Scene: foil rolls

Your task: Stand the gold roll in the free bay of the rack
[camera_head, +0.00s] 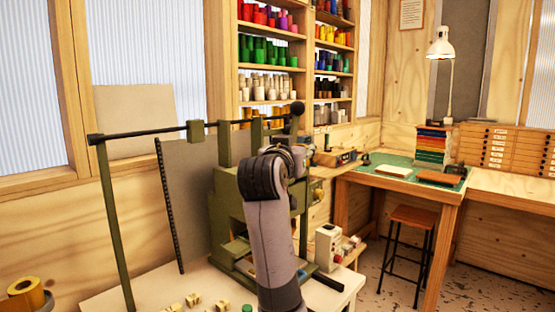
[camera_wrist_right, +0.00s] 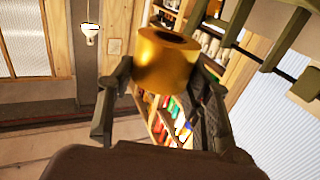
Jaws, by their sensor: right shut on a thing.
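The gold roll (camera_wrist_right: 168,62) is held between the fingers of my right gripper (camera_wrist_right: 160,85) in the right wrist view, its dark hollow end partly showing. In the head view my right arm rises in the middle, and its wrist hides the gripper and the held roll. A wooden rack (camera_head: 306,68) of coloured rolls stands against the back wall. Its bays hold red, green, pale, gold, blue, yellow and dark rolls. I cannot tell which bay is free. My left gripper is not in view.
A green press (camera_head: 228,195) with a long dark bar (camera_head: 150,134) stands just beyond my arm on a pale table (camera_head: 105,300). Another yellow-gold roll (camera_head: 25,292) is at the lower left. A workbench (camera_head: 448,192) with a lamp (camera_head: 441,48) and a stool (camera_head: 411,215) are on the right.

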